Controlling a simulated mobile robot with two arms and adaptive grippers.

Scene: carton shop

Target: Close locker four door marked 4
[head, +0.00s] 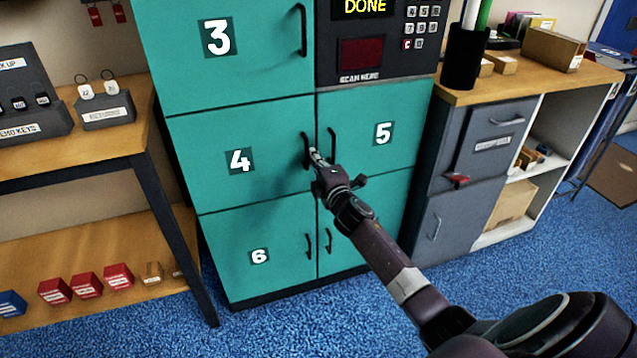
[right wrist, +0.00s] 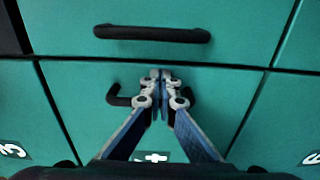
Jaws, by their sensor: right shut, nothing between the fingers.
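The teal locker door marked 4 (head: 212,172) is in the middle row, left column, in the head view. It looks flush with the doors around it. Its dark handle (head: 305,148) is near its right edge. My right gripper (head: 317,155) is shut and empty at this handle. In the right wrist view my shut fingers (right wrist: 160,76) cross in front of the middle of the handle (right wrist: 115,95), with the 4 label (right wrist: 152,157) partly hidden below. I cannot tell whether they touch it. My left gripper is not in view.
Door 5 (head: 370,115) with its own handle is just right of door 4, door 3 (head: 240,70) above, door 6 (head: 255,275) below. A keypad panel (head: 385,40) reads DONE. A wooden shelf (head: 75,160) stands left, a grey cabinet (head: 475,160) right. Blue carpet is in front.

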